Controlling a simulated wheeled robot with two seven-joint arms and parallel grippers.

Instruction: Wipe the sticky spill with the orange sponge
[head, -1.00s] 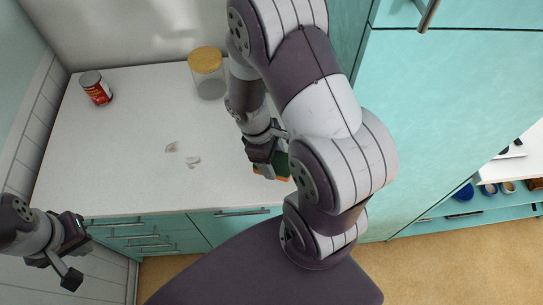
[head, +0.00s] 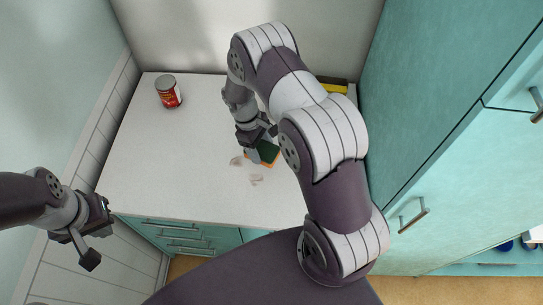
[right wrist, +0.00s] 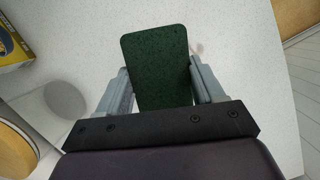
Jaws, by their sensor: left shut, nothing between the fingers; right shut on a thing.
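The orange sponge (head: 268,153), with its dark green face up, is in my right gripper (head: 257,143) over the counter in the head view. My right gripper is shut on it; in the right wrist view the sponge's green face (right wrist: 160,68) shows between the fingers. The sticky spill is two pale brownish patches on the counter: one (head: 237,160) just left of the sponge, one (head: 256,180) just in front. Part of a patch (right wrist: 198,47) shows beside the sponge in the right wrist view. I cannot tell whether the sponge touches the counter. My left gripper (head: 93,232) is shut and empty, left of the counter.
A red can (head: 168,91) stands at the back left of the white counter (head: 150,160). A yellow box (head: 333,86) is at the back right, partly behind my arm. A wooden-lidded jar (right wrist: 18,145) shows in the right wrist view. Tall teal cabinets (head: 430,130) stand right.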

